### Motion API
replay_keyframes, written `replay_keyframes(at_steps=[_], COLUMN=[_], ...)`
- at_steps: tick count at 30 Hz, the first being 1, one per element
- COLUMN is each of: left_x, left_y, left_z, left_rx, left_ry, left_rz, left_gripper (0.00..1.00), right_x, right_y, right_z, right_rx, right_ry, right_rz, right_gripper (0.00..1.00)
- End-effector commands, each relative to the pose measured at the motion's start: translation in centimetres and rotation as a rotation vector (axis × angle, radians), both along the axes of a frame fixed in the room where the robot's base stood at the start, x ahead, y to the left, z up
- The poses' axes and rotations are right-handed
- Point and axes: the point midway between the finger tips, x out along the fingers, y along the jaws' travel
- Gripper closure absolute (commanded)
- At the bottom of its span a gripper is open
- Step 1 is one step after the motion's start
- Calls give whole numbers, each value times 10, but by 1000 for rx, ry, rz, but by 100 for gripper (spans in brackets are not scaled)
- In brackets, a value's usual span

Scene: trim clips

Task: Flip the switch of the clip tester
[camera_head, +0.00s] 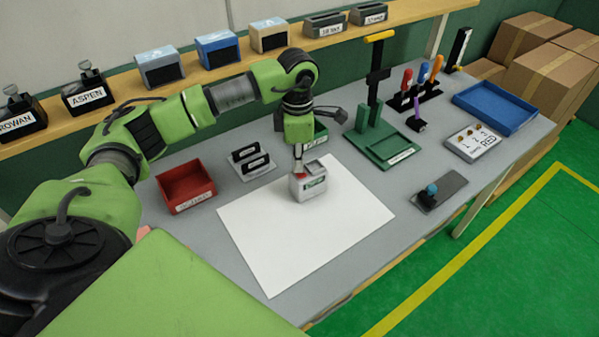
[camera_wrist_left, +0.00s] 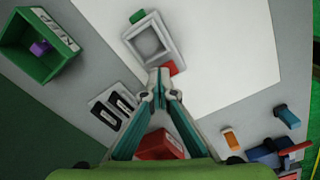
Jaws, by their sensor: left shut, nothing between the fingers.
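In the left wrist view the tester (camera_wrist_left: 152,42) shows from above, with a square recessed top, a green part at one side and a red part (camera_wrist_left: 172,68) at the near corner. My left gripper (camera_head: 299,170) points down at the tester's left side, beside the red part. In the wrist view its fingertips (camera_wrist_left: 160,75) are together and empty, close to the red part; I cannot tell if they touch it. My right gripper is not in view.
A red bin (camera_head: 186,187) and a holder with black clips (camera_head: 250,163) stand left of the sheet. A green fixture (camera_head: 383,142), a blue tray (camera_head: 495,106) and a labelled plate (camera_head: 473,143) stand right. A green bin (camera_wrist_left: 40,68) shows in the wrist view. The front of the sheet is clear.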

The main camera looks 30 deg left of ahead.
Motion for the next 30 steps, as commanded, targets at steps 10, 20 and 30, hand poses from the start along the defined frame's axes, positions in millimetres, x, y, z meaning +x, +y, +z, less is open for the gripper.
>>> replay_keyframes(at_steps=[10, 20, 30], left_x=[-1, -1, -1], left_y=[0, 0, 0], left_z=[5, 33, 60], left_rx=[0, 1, 0], left_ry=[5, 2, 1], left_rz=[-1, 0, 0], left_gripper=[100, 100, 100], right_x=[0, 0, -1], right_y=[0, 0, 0], right_z=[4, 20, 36], right_rx=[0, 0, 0], right_ry=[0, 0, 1], right_rz=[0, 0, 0], right_gripper=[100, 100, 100])
